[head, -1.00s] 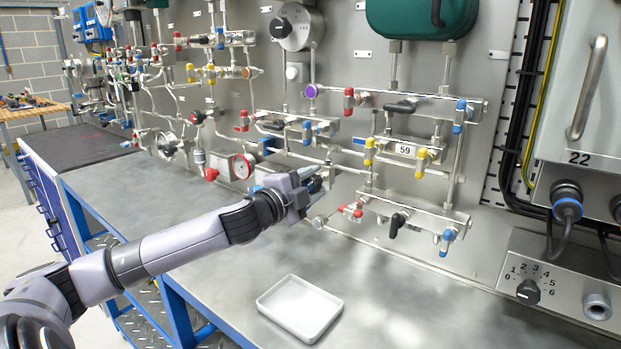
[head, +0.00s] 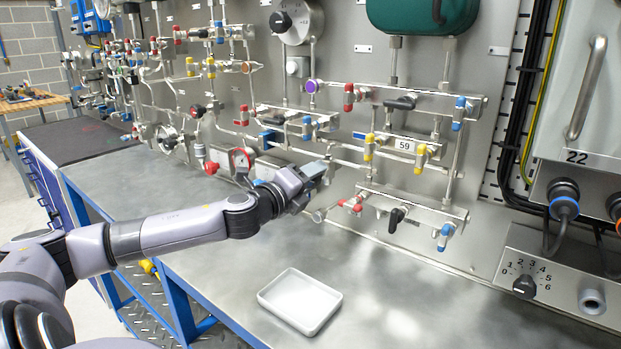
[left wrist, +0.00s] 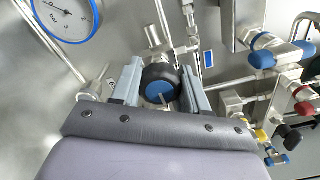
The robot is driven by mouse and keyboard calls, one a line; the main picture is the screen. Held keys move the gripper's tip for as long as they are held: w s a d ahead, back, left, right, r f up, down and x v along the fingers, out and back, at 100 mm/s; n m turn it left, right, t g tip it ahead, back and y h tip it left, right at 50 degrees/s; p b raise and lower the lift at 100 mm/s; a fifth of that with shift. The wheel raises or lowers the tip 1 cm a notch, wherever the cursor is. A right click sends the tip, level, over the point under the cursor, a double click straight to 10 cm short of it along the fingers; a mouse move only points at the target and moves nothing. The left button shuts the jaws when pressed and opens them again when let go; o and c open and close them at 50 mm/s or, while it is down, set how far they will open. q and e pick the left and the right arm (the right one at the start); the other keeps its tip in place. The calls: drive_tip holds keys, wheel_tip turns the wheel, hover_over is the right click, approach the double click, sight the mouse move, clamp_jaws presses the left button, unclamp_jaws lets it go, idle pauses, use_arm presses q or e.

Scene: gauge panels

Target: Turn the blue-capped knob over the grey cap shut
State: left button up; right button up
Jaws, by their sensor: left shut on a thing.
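The blue-capped knob (left wrist: 160,86) is black around its rim and sits at the end of a short metal pipe fitting in the left wrist view. My left gripper (left wrist: 161,80) has one finger on each side of it and is shut on it. In the head view my left gripper (head: 322,170) is at the panel's lower pipework and hides the knob. A grey round cap (head: 319,215) shows just below the gripper in the head view. My right gripper is not in view.
A blue-rimmed gauge (left wrist: 64,16) is at the upper left of the left wrist view. A white tray (head: 300,301) lies on the otherwise clear bench front.

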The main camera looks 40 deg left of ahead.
use_arm(q)
drive_tip(key=shift+m, duration=0.3)
drive_tip(key=o, duration=1)
drive_tip(key=shift+o, duration=0.2)
drive_tip(key=shift+s+a+f, duration=0.1)
drive_tip(key=shift+s, duration=0.1)
drive_tip(key=s, duration=0.6)
drive_tip(key=shift+s+d, duration=0.4)
drive_tip(key=shift+d, duration=0.05)
idle(0.7)
